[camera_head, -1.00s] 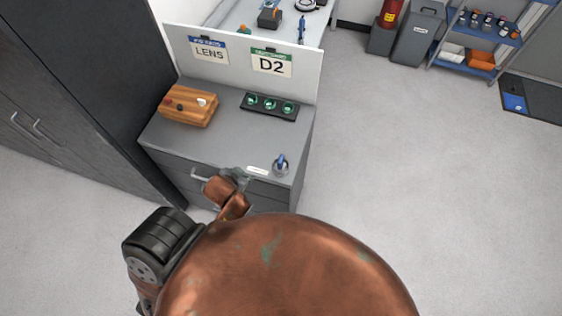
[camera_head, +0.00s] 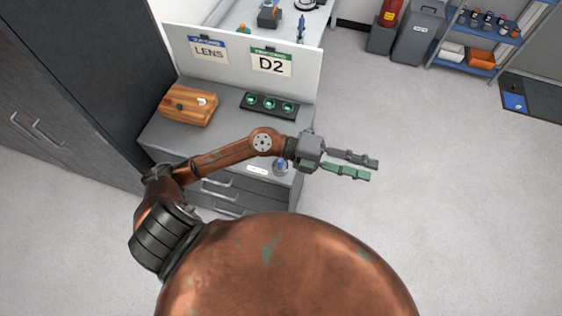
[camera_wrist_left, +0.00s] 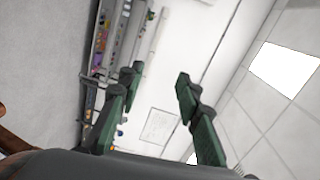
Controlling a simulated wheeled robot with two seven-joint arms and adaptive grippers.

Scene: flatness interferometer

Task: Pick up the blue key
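What looks like the blue key (camera_head: 281,163) stands in a small round grey holder at the front right corner of the grey cabinet top. It is small, and my left wrist is just above and right of it in the head view. My left gripper (camera_head: 373,170) reaches past the cabinet's right edge, over the floor, pointing right. Its two fingers are apart with nothing between them. The left wrist view shows the open green fingers (camera_wrist_left: 158,79) against the walls and ceiling, with no key there. My right gripper is not in view.
The cabinet top (camera_head: 215,142) also holds a wooden block (camera_head: 188,113) with small items and a black tray (camera_head: 268,107) with green round pieces. A white panel (camera_head: 305,72) with LENS and D2 signs stands behind. The floor (camera_head: 420,220) to the right is clear.

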